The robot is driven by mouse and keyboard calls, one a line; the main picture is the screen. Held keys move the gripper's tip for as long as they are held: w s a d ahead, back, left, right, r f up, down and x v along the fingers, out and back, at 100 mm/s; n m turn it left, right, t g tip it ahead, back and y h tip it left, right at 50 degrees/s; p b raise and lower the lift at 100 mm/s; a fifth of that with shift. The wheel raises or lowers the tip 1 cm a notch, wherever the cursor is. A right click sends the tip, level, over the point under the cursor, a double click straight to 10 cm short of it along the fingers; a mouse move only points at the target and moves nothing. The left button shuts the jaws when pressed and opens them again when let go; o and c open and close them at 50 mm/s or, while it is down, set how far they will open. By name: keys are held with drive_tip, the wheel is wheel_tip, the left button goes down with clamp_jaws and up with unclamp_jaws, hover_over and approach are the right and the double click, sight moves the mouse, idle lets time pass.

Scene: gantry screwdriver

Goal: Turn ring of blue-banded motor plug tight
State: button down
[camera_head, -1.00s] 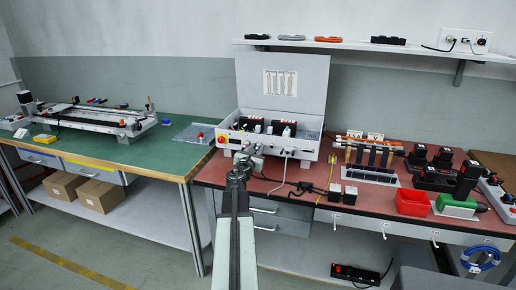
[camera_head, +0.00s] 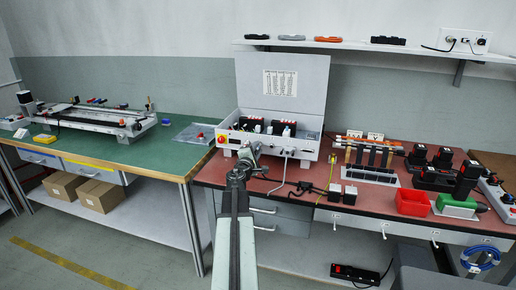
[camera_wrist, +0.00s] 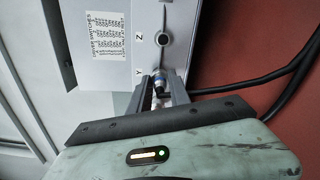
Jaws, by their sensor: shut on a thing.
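My gripper (camera_wrist: 158,92) is shut around the blue-banded motor plug (camera_wrist: 158,74) at the front of the control box. In the head view my gripper (camera_head: 250,150) is at the box's front face, too small there to show the plug.
Dark cables (camera_wrist: 260,85) run off to the right. A red emergency-stop button (camera_head: 222,139) is on the box's left.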

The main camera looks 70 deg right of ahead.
drive_tip(key=m, duration=0.5)
drive_tip(key=shift+m, duration=0.4)
drive_tip(key=m, duration=0.3)
drive_tip(key=shift+m, duration=0.3)
drive_tip(key=c, duration=1.4)
unclamp_jaws()
drive_tip(key=shift+c, duration=0.2)
